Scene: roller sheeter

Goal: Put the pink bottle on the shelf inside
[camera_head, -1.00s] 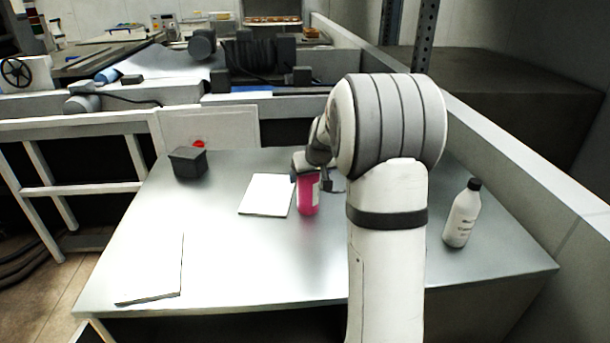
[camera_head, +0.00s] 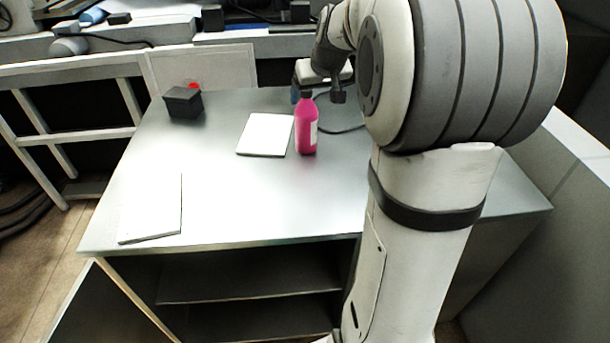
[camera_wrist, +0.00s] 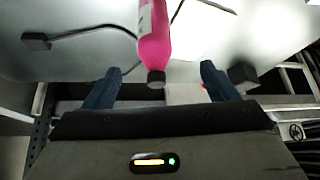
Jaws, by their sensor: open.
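The pink bottle (camera_head: 306,128) with a dark cap and white label stands upright on the metal table, right of a white sheet. It also shows in the wrist view (camera_wrist: 153,38), its cap pointing toward the gap between my fingers. My gripper (camera_wrist: 160,84) is open with nothing between its two dark blue fingers. In the head view it is behind and above the bottle, partly hidden. The shelf (camera_head: 245,286) is inside the open cabinet under the tabletop; its right part is hidden by my arm.
A white sheet (camera_head: 265,135) and another flat white panel (camera_head: 150,210) lie on the table (camera_head: 220,190). A black box (camera_head: 183,103) with a red button stands at the back left. An open cabinet door (camera_head: 100,305) juts out at the lower left. A black cable lies behind the bottle.

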